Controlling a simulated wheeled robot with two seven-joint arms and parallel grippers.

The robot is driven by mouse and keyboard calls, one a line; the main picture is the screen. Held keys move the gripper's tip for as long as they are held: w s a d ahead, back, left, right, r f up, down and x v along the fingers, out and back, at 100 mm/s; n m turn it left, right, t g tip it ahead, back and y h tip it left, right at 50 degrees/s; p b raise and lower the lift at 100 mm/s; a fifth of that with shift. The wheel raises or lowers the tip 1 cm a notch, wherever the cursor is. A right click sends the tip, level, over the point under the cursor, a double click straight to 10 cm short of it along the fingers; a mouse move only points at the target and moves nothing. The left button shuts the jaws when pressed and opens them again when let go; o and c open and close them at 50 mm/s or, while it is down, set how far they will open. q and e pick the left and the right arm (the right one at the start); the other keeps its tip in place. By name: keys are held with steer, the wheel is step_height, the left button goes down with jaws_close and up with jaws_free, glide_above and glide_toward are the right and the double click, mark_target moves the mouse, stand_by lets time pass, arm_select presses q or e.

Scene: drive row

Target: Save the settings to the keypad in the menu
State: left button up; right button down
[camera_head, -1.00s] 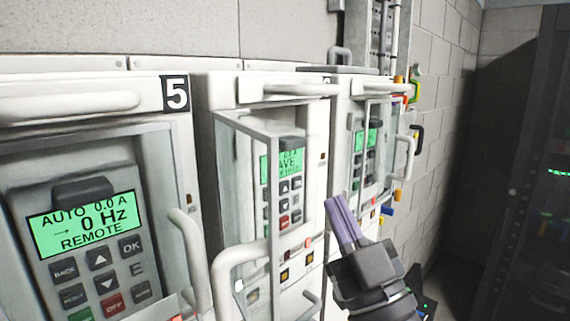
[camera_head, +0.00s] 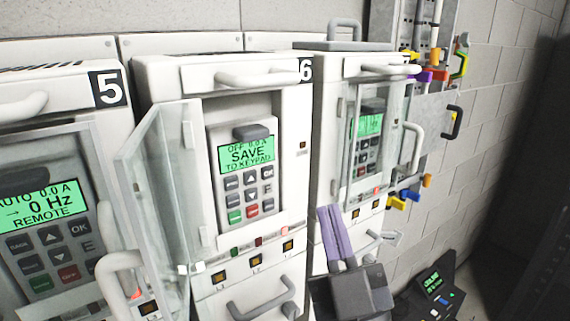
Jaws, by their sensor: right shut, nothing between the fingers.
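The drive cabinet numbered 6 (camera_head: 299,100) stands in the middle with its glass door (camera_head: 152,190) swung open to the left. Its keypad (camera_head: 246,185) has a green screen (camera_head: 246,154) reading "OFF 0.0 A, SAVE TO KEYPAD". Below the screen are grey buttons, with a green and a red button in the bottom row. My right gripper (camera_head: 329,212) is shut and empty, with purple fingers pointing up. It is to the right of and below the keypad, in front of the cabinet to the right, apart from the buttons. My left gripper is not in view.
Cabinet 5 (camera_head: 84,110) at the left shows "AUTO 0.0 A, 0 Hz, REMOTE". Another cabinet (camera_head: 365,67) stands to the right. Padlocks and tags hang on the wall rack (camera_head: 437,75). A dark device with a green screen (camera_head: 434,285) sits low right.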

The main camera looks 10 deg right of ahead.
steer(key=b, duration=0.5)
glide_toward(273, 153)
step_height(273, 153, up, 3)
steer(key=w, duration=0.2)
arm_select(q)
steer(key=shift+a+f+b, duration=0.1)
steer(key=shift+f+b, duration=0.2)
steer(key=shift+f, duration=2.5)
arm_select(e)
steer(key=shift+w+r, duration=0.25)
steer(key=shift+w, duration=0.2)
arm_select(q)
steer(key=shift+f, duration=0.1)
arm_select(e)
steer(key=shift+w, duration=0.15)
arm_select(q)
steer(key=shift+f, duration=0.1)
arm_select(e)
steer(key=shift+w+a, duration=0.1)
steer(key=shift+w, duration=0.15)
